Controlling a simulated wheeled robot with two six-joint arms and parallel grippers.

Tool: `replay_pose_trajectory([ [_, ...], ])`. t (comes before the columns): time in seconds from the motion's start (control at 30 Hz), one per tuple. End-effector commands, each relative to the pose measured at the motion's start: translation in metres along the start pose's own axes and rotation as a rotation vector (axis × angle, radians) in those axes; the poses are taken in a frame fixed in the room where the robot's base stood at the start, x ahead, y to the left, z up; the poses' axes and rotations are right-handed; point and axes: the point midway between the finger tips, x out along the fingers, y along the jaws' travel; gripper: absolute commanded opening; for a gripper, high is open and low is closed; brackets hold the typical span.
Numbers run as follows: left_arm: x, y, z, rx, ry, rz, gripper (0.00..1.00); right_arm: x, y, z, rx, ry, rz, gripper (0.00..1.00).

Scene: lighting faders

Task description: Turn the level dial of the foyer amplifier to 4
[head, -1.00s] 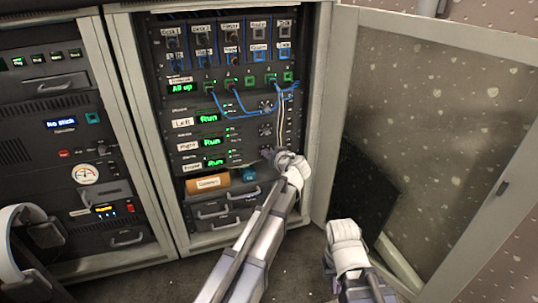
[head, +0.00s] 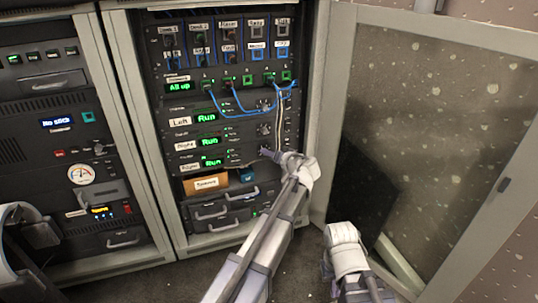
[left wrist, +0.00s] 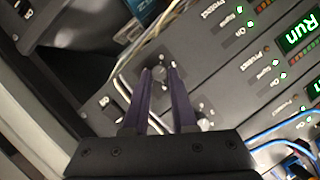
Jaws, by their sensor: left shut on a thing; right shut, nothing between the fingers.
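The foyer amplifier (head: 215,163) is the lowest of three similar units in the open rack, with a green "Run" display. My left gripper (head: 268,153) reaches its right side, where the level dial is mostly hidden in the head view. In the left wrist view, my two dark fingers (left wrist: 159,72) are shut on the small dark dial (left wrist: 160,75), one on each side. Marks show on the panel around it, but I cannot read the setting. My right arm's white wrist shows at the lower right in the head view; its fingers are hidden.
Blue patch cables (head: 240,112) and pale cables (head: 279,125) hang close to the dials. Two more amplifiers sit above, with another dial (head: 264,128). An orange box (head: 206,184) stands below. The open glass door (head: 440,130) is at the right.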

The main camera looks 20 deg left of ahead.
Motion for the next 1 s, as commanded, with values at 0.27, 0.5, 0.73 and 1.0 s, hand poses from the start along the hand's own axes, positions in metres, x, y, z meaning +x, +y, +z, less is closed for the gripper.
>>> replay_pose_trajectory([
  [0.27,0.000,0.000,0.000,-0.001,0.000,0.001,0.26,0.000,0.000,0.000,0.000,0.000,0.000,0.00],
  [0.5,0.000,0.000,0.000,-0.001,0.000,0.001,0.53,0.000,0.000,0.000,0.000,0.000,0.000,0.00],
  [0.73,0.000,0.000,0.000,-0.001,0.000,0.001,0.55,0.000,0.000,0.000,0.000,0.000,0.000,0.00],
  [1.0,-0.032,-0.002,-0.001,-0.001,0.002,0.003,0.55,-0.012,0.001,0.001,0.000,0.000,0.000,0.00],
])
